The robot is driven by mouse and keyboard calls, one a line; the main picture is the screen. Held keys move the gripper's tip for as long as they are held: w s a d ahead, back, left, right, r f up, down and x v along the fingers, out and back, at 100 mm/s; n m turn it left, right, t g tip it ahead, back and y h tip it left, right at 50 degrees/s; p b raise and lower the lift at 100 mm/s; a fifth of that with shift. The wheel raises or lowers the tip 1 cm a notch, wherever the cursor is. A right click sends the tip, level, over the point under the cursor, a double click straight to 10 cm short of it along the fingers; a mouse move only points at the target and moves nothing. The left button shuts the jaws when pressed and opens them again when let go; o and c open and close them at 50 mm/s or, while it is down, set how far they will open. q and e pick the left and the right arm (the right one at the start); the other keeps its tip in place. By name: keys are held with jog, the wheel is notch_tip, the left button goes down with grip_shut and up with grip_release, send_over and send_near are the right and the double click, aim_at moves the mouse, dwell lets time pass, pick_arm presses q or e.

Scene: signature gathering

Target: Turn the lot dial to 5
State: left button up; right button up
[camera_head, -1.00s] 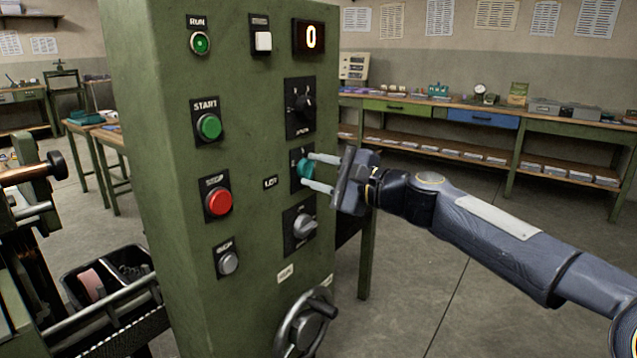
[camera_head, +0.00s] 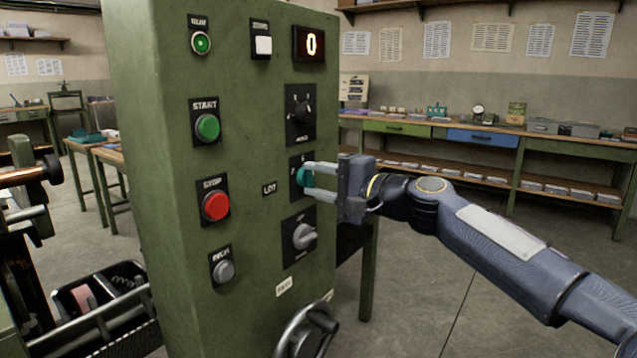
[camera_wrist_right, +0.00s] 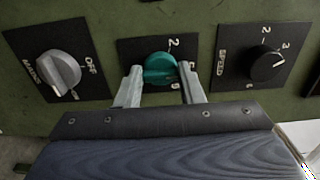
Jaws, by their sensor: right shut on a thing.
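In the right wrist view the teal dial (camera_wrist_right: 160,68) sits between the two grey fingers (camera_wrist_right: 160,82). A 2 shows above it and a 5 at its lower right; the other marks are partly hidden. I cannot tell which mark the dial points to. My left gripper is not in view.
A black SPEED dial (camera_head: 302,112) is above the lot dial and a grey OFF switch (camera_head: 304,236) below. Green START (camera_head: 207,127) and red STOP (camera_head: 215,205) buttons are to the left. A handwheel (camera_head: 305,332) protrudes at the bottom. The floor right of the panel is open.

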jog(key=o, duration=1)
jog(key=b+v, duration=0.1)
jog(key=v, duration=0.6)
jog(key=shift+s+d, duration=0.25)
jog(key=shift+s, duration=0.05)
